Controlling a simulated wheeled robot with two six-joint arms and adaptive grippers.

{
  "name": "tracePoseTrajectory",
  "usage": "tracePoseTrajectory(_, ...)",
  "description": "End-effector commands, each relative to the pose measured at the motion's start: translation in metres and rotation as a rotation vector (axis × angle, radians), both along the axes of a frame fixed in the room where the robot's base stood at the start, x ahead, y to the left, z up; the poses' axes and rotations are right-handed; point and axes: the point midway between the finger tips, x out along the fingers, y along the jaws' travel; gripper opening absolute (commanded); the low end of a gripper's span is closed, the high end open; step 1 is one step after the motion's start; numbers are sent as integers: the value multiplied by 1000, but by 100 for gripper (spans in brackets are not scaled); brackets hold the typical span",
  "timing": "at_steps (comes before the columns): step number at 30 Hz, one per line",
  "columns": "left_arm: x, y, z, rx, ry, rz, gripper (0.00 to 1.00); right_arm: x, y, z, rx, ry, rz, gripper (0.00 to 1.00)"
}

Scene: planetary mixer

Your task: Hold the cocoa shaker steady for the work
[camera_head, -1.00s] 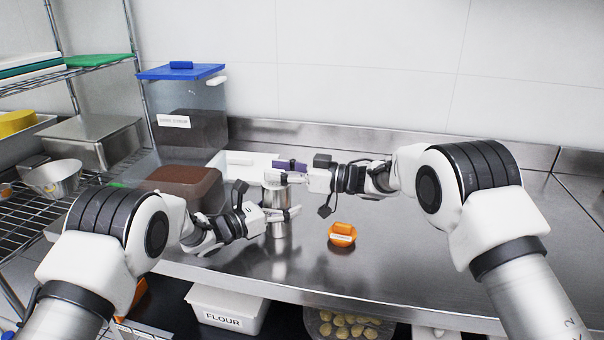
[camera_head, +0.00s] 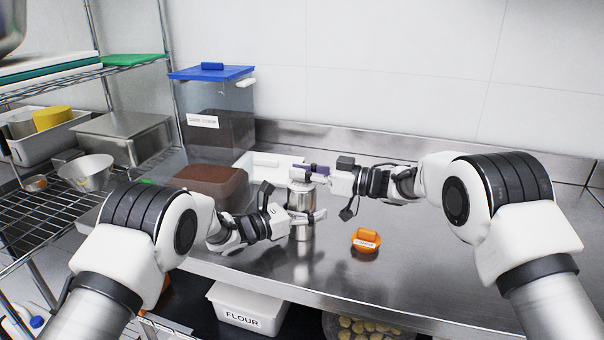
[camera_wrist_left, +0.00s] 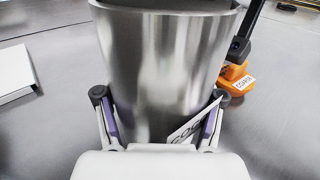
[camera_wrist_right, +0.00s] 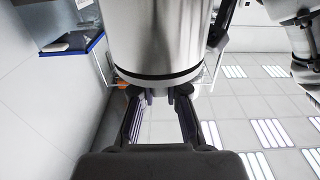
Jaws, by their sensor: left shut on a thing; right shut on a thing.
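The cocoa shaker (camera_head: 302,197) is a shiny steel cylinder, standing upright over the steel counter. It fills the middle of the left wrist view (camera_wrist_left: 160,60), where part of a white label shows beside a finger. My left gripper (camera_head: 308,217) is shut around its body, one finger on each side. My right gripper (camera_head: 305,170) is at its top end, coming from the right, and is shut there. In the right wrist view the steel cylinder (camera_wrist_right: 155,40) has a dark band near its end, and the fingertips (camera_wrist_right: 162,98) meet close to it. The exact part gripped is hard to see.
A small orange item (camera_head: 366,240) with a label sits on the counter (camera_head: 440,260) right of the shaker. A clear bin with a blue lid (camera_head: 212,75) and a brown-filled container (camera_head: 210,182) stand left. A wire rack (camera_head: 50,215) is farther left. The counter's right side is clear.

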Motion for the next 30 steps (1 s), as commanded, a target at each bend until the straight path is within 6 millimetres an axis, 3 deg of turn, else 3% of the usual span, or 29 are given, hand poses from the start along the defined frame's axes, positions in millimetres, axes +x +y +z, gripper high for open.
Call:
tracePoseTrajectory(13,0,0,-1,0,1,0,29,0,0,21,0,-1,0,0)
tracePoseTrajectory(25,0,0,-1,0,1,0,29,0,0,26,0,0,0,0)
tracePoseTrajectory(30,0,0,-1,0,1,0,29,0,0,39,1,-1,0,0)
